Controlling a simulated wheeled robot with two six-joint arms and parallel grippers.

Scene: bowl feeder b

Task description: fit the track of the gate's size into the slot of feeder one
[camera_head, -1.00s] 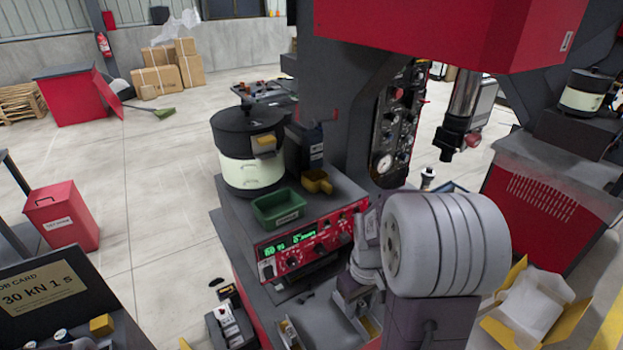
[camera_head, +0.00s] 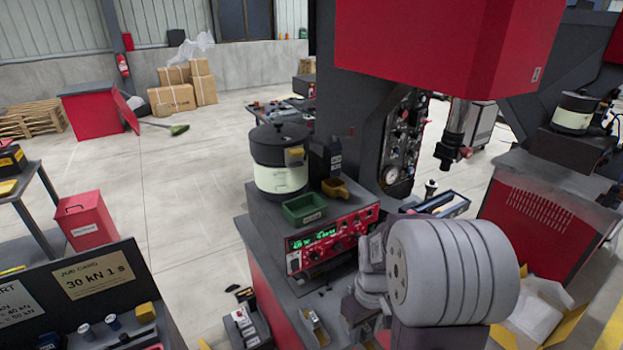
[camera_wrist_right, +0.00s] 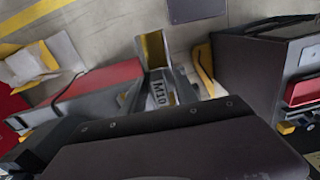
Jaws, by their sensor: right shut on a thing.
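Feeder one appears to be the cream bowl with a black lid (camera_head: 283,165) on the dark machine bench, with a yellow piece on its right side. I cannot make out its slot. My right gripper (camera_head: 362,312) is low in front of the red control panel, largely hidden by my grey wrist. It is shut on a grey track with a yellow inside, marked M10, seen beyond the gripper in the right wrist view (camera_wrist_right: 158,92). The held track is apart from the bowl. A loose channel piece (camera_head: 315,328) lies left of my gripper. My left gripper is out of view.
A green tray (camera_head: 303,210) and a yellow scoop (camera_head: 335,188) sit beside the bowl. The red control panel (camera_head: 335,240) faces front. A job card (camera_head: 93,275) reads 30 kN 1 s. A second bowl (camera_head: 574,113) stands right.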

